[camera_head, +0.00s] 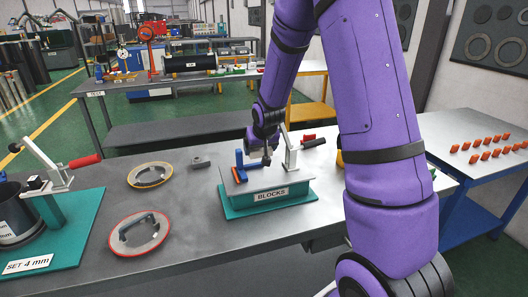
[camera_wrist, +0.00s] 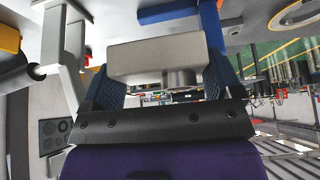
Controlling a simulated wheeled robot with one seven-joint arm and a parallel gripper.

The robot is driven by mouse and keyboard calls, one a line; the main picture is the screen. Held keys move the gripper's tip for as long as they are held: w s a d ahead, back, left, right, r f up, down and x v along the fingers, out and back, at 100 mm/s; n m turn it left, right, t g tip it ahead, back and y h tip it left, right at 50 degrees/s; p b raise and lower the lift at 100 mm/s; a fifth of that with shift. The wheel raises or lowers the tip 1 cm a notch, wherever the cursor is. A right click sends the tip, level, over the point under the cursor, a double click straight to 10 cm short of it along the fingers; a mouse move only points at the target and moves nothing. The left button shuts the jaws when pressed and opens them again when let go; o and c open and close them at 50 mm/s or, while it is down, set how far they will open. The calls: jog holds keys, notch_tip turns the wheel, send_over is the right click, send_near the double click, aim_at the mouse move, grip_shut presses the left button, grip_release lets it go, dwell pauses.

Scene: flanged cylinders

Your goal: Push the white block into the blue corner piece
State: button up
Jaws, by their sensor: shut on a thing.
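The blue corner piece (camera_head: 240,159) stands on the left part of a grey plate on the teal BLOCKS stand (camera_head: 268,205). It also shows at the top right of the wrist view (camera_wrist: 210,27). My gripper (camera_head: 266,152) is low over the plate, beside the corner piece. In the wrist view my gripper's fingers (camera_wrist: 160,88) are shut on the white block (camera_wrist: 155,60), which looks pale grey with a round stub. The block is mostly hidden in the head view. I cannot tell whether it touches the corner piece.
Two ringed discs, yellow (camera_head: 150,175) and red (camera_head: 137,233), lie left of the stand. A lever press (camera_head: 48,185) stands at far left. The bench between has free room.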

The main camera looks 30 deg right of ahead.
aim_at(261, 157)
jog(key=shift+f, duration=0.1)
jog(key=shift+f, duration=2.75)
jog(key=shift+f, duration=0.75)
jog(key=shift+r, duration=0.1)
